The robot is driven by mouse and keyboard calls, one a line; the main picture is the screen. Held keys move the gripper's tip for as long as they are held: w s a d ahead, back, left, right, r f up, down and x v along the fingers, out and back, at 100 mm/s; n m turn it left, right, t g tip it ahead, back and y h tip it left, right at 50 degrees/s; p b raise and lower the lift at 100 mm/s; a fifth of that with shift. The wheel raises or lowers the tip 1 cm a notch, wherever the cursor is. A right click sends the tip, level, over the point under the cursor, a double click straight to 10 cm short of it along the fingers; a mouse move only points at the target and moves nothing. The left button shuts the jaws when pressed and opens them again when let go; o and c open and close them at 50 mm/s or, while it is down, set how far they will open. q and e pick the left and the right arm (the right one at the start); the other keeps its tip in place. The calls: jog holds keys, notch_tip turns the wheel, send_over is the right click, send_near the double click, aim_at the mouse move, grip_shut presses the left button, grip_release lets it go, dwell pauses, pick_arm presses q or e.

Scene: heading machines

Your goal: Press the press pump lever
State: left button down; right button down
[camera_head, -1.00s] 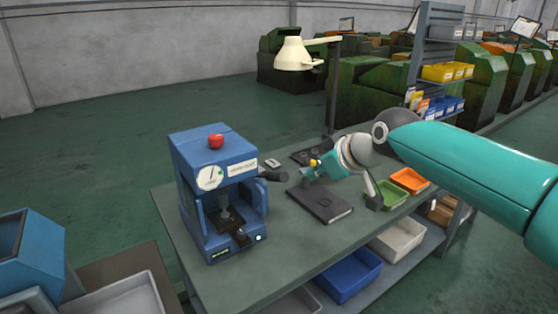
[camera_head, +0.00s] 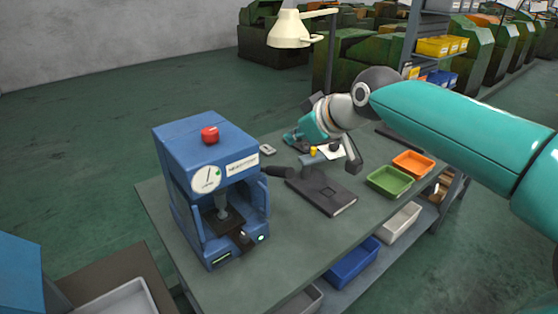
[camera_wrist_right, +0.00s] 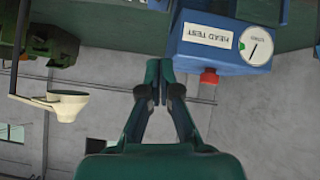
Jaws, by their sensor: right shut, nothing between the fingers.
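The blue press (camera_head: 212,150) stands on the left part of the workbench, with a round white dial and a red knob on top. It also shows upside down in the right wrist view (camera_wrist_right: 218,40). Its dark lever handle (camera_head: 277,172) sticks out from its right side. My right gripper (camera_head: 294,139) is behind and to the right of the lever, apart from it, above the back of the bench. In the right wrist view its fingers (camera_wrist_right: 159,68) are together with nothing between them, left of the press. My left gripper is not in view.
A cream lamp (camera_head: 290,30) hangs over the back. A small pale object (camera_head: 268,150) lies behind the lever.

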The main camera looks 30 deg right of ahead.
jog(key=p, duration=0.2)
send_over(283, 168)
jog(key=w+a, duration=0.1)
notch_tip(283, 168, down, 6)
jog(key=f, duration=0.3)
jog(key=shift+s+d+p, duration=0.25)
jog(key=shift+d+p, duration=0.1)
jog(key=shift+s+d+f, duration=0.1)
jog(key=shift+s+f, duration=0.1)
jog(key=shift+f, duration=0.3)
